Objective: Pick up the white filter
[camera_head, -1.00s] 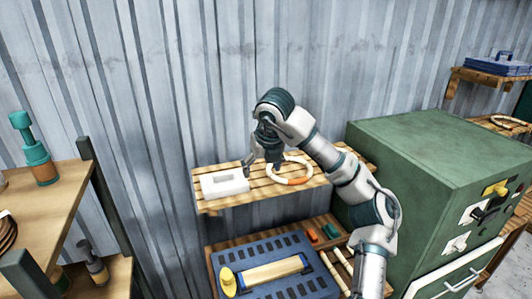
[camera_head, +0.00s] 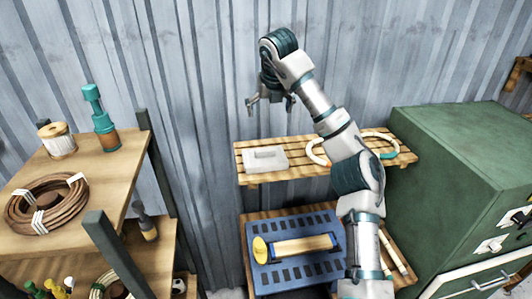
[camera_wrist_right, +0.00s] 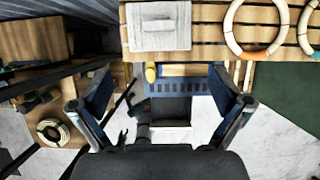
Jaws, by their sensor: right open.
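The white filter (camera_head: 265,158), a flat white block with a raised bar on top, lies at the left end of a slatted wooden wall shelf (camera_head: 300,172). In the right wrist view the filter (camera_wrist_right: 158,38) is at the top, beyond the fingers. My right gripper (camera_head: 270,101) is open and empty, above the shelf and the filter and apart from them. Its two spread fingers show in the right wrist view (camera_wrist_right: 160,105). My left gripper is out of view.
White rings (camera_wrist_right: 258,22) lie on the shelf right of the filter, partly behind my arm in the head view. A blue slotted tray (camera_head: 330,268) sits below. A green cabinet (camera_head: 455,165) stands right, a wooden rack (camera_head: 105,185) left.

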